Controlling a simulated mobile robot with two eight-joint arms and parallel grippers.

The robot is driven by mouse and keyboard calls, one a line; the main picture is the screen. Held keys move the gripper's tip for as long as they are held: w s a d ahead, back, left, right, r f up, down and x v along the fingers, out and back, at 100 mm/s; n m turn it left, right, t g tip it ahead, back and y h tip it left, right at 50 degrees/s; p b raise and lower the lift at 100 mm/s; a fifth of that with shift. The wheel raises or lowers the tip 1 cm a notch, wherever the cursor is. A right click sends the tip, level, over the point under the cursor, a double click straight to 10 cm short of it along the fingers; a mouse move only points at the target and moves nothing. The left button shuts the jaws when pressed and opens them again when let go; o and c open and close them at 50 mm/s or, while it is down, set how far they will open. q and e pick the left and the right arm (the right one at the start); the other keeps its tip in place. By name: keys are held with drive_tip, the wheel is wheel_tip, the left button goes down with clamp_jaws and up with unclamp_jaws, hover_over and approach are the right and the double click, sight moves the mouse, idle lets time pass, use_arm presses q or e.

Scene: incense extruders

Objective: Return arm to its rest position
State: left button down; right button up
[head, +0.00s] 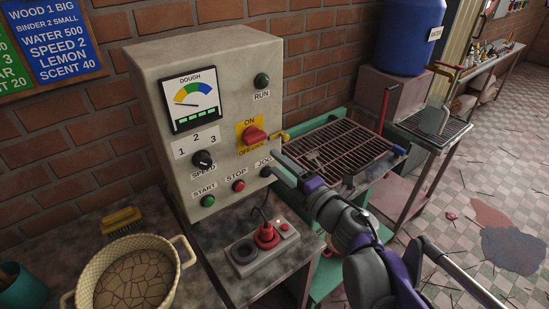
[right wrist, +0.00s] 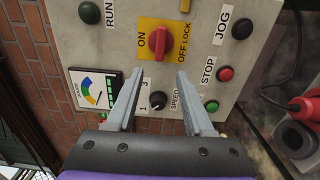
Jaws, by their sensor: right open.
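My right gripper (head: 283,160) is in front of the grey control box (head: 150,85), by its right edge near the JOG button (head: 266,171). In the right wrist view the gripper (right wrist: 160,76) has its two grey fingers spread with nothing between them. The fingers point at the panel, around the speed knob (right wrist: 157,99) and below the red ON/OFF switch (right wrist: 159,42). I cannot tell whether a fingertip touches the panel. The red switch (head: 254,135) also shows in the head view, on its yellow plate. My left gripper is not in view.
A red plug (head: 266,236) sits in a grey socket block on the bench, below the panel. A cream basket (head: 82,291) and a yellow brush (head: 122,220) are at left. A wire rack (head: 335,145) stands right of the box.

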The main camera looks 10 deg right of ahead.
drive_tip(key=s+d+f+m+g+h+p, duration=0.25)
drive_tip(key=s+d+f+m+h, duration=0.6)
drive_tip(key=m, duration=0.75)
drive_tip(key=s+a+f+m+g+y, duration=0.1)
drive_tip(key=s+a+f+m+g, duration=0.1)
drive_tip(key=s, duration=0.5)
drive_tip(key=s+a+f+m+g, duration=0.3)
drive_tip(key=s+f+g, duration=0.3)
drive_tip(key=f, duration=0.3)
drive_tip(key=shift+s+f+m+g+y, duration=0.35)
drive_tip(key=shift+s+m, duration=0.25)
drive_tip(key=shift+m, duration=0.2)
drive_tip(key=shift+a, duration=0.1)
